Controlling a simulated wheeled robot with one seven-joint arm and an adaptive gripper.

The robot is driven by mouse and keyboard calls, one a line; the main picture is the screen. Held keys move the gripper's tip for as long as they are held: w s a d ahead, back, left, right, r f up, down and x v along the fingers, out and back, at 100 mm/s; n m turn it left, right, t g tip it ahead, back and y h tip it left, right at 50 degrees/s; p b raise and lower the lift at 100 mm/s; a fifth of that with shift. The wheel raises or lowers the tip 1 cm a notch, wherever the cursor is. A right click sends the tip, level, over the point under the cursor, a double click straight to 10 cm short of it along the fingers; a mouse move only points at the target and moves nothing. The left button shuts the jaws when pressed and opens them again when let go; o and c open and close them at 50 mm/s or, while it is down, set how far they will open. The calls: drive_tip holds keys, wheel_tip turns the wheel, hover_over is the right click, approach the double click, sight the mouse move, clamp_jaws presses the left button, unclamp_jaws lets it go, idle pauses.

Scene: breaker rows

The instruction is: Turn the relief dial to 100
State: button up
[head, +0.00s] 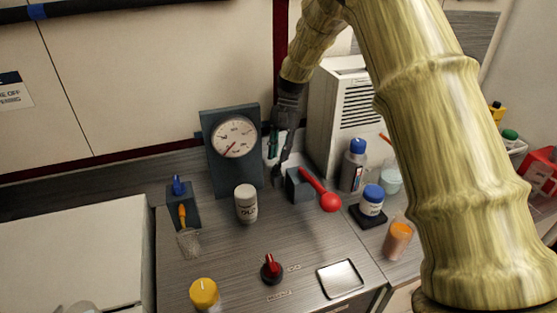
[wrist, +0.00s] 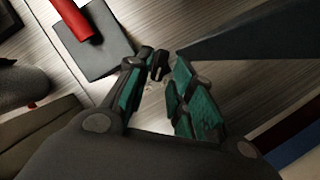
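A small knob with a red grip on a black round base (head: 271,268) sits on the grey counter, with small labels beside it too small to read; I take it as the relief dial. A round white gauge (head: 234,137) with a red needle pointing lower left is mounted on a dark upright panel (head: 222,180). My gripper (head: 276,165) hangs just right of this panel, well behind the red knob. In the wrist view my gripper (wrist: 168,66) has teal-padded fingers apart by a narrow gap, with nothing between them.
A grey block with a red lever (head: 322,192) stands right of my gripper; the lever also shows in the wrist view (wrist: 76,18).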

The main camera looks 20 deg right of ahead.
sight(277, 164)
drive_tip(key=shift+x, duration=1.6)
drive_tip(key=shift+c, duration=0.4)
clamp_jaws()
drive_tip(key=shift+d, duration=0.15)
drive_tip(key=shift+n+p, duration=0.3)
drive_tip(key=shift+p, duration=0.2)
drive_tip(key=shift+r+n+h+p, duration=0.1)
drive_tip(key=shift+n+h+p, duration=0.3)
drive_tip(key=shift+n+p, duration=0.35)
drive_tip(key=shift+w+a+n+g+h+p, duration=0.15)
drive_tip(key=shift+n+h+p, duration=0.25)
drive_tip(key=shift+n, duration=0.55)
drive_tip(key=shift+s+a+n+g+h+p, duration=0.1)
drive_tip(key=shift+n+g+h+p, duration=0.3)
drive_tip(key=shift+n, duration=0.5)
drive_tip(key=shift+w, duration=0.1)
